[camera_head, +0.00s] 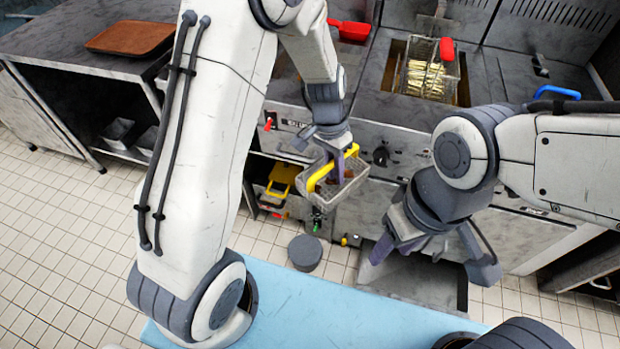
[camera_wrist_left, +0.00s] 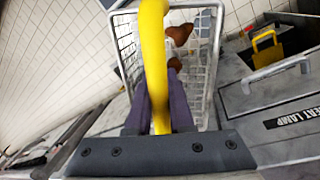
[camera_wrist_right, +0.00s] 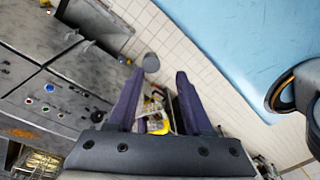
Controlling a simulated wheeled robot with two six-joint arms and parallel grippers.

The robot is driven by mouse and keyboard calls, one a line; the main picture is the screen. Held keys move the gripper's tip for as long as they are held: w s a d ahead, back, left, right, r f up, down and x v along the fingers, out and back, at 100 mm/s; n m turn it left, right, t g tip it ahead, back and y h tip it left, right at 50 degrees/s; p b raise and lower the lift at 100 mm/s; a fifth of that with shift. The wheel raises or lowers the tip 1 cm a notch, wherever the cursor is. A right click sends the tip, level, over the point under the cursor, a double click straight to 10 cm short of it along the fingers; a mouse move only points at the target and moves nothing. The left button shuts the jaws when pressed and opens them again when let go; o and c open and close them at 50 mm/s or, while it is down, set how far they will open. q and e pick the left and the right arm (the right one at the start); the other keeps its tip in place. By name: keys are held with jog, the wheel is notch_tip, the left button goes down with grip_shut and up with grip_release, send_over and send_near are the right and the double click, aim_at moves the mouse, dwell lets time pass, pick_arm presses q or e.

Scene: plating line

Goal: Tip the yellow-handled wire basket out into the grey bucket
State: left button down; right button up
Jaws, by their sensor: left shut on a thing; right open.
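The wire basket (camera_head: 349,190) with its yellow handle (camera_head: 322,172) hangs in the air in front of the fryer counter. My left gripper (camera_head: 338,163) is shut on the yellow handle. In the left wrist view the handle (camera_wrist_left: 153,50) passes between the fingers, and brown pieces (camera_wrist_left: 179,34) lie in the basket. A dark grey round object (camera_head: 305,252) stands on the floor below; I cannot tell whether it is the grey bucket. My right gripper (camera_head: 430,258) is open and empty, to the right of the basket.
A fryer basket with fries (camera_head: 425,80) and a red handle (camera_head: 447,49) sits in the counter. A blue handle (camera_head: 556,92) is at right. A yellow-handled container (camera_head: 281,181) is behind the held basket. A brown tray (camera_head: 130,38) lies on the left table. Tiled floor at left is clear.

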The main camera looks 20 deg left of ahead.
pick_arm(q)
jog(key=d+r, duration=0.1)
jog(key=d+r+m, duration=0.1)
jog(key=w+d+m, duration=0.1)
jog(key=d, duration=0.1)
jog(key=shift+r, duration=0.4)
pick_arm(e)
jog(key=shift+o, duration=0.3)
pick_arm(q)
jog(key=shift+a, duration=0.1)
pick_arm(e)
jog(key=w+a+f+m+g+y, duration=0.4)
jog(key=w+a+m+g+y, duration=0.25)
jog(key=m+y, duration=0.7)
pick_arm(q)
jog(key=shift+w, duration=0.1)
pick_arm(e)
jog(key=w+d+f+m+t+y, duration=0.1)
jog(key=w+d+f+m+t, duration=0.2)
jog(key=w+d+m+t, duration=0.35)
jog(key=w+d+f+m+t+y, duration=0.1)
jog(key=w+d+f+m+t, duration=0.25)
jog(key=w+m+t, duration=0.6)
jog(key=w+a+g, duration=0.1)
jog(key=w+a, duration=0.5)
jog(key=a, duration=0.3)
jog(key=shift+w+a+m, duration=0.25)
jog(key=shift+a+m, duration=0.1)
jog(key=shift+m, duration=0.1)
jog(key=shift+h, duration=0.25)
